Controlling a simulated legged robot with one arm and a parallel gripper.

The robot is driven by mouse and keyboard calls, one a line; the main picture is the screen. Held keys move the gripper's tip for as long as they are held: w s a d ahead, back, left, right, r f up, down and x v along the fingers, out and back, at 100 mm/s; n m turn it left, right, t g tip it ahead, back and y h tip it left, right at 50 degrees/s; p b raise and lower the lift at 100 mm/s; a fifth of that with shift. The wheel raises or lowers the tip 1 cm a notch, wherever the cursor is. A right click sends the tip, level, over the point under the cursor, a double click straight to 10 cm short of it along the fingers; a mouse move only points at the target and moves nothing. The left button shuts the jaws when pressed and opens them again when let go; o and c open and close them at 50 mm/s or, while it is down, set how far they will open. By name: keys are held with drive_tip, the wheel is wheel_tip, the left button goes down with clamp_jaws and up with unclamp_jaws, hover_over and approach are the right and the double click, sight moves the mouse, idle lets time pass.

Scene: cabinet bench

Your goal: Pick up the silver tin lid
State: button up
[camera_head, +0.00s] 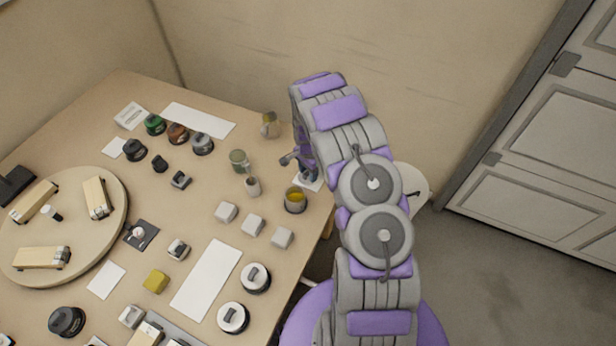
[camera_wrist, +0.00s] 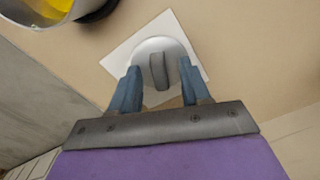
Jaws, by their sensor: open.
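The silver tin lid (camera_wrist: 148,51) shows in the wrist view as a round grey disc with an upright grip bar across its middle. It lies on a white square card (camera_wrist: 122,52) on the table. My gripper (camera_wrist: 158,76) is open, with one blue-grey finger on each side of the lid's near part; the grip bar stands between them and a little beyond the tips. I cannot tell whether the fingers touch the lid. In the head view my gripper (camera_head: 298,160) is over the card (camera_head: 311,183) near the table's right edge, and the lid is mostly hidden there.
A tin with yellow contents (camera_head: 295,200) stands close by my gripper, and it also shows in the wrist view (camera_wrist: 50,10). Several white blocks (camera_head: 253,224) sit nearer on the table.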

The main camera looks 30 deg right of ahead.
drive_tip(key=shift+c, duration=0.3)
drive_tip(key=shift+a, duration=0.1)
clamp_jaws()
drive_tip(key=shift+r, duration=0.1)
